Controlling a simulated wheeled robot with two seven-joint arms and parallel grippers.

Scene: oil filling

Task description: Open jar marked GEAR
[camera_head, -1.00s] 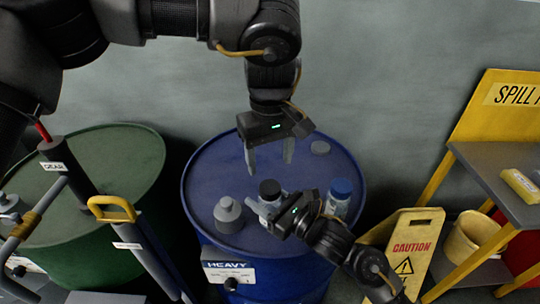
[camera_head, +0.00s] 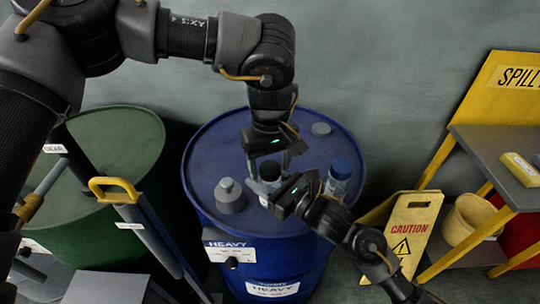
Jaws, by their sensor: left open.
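A jar with a black lid (camera_head: 269,172) stands on top of the blue drum (camera_head: 215,160); its label cannot be read here. My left gripper (camera_head: 270,165) is open and points down from above, its fingers at the black lid, one on each side as far as I can see. My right gripper (camera_head: 272,200) reaches in from the lower right, low beside the jar's body. Its fingers are mostly hidden, so its hold on the jar is unclear.
A grey jar (camera_head: 229,197) stands left of the black-lidded one, and a blue-lidded jar (camera_head: 340,178) right of it. A green drum (camera_head: 110,150), a pump with yellow handle (camera_head: 113,189) and a caution sign (camera_head: 408,235) stand around.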

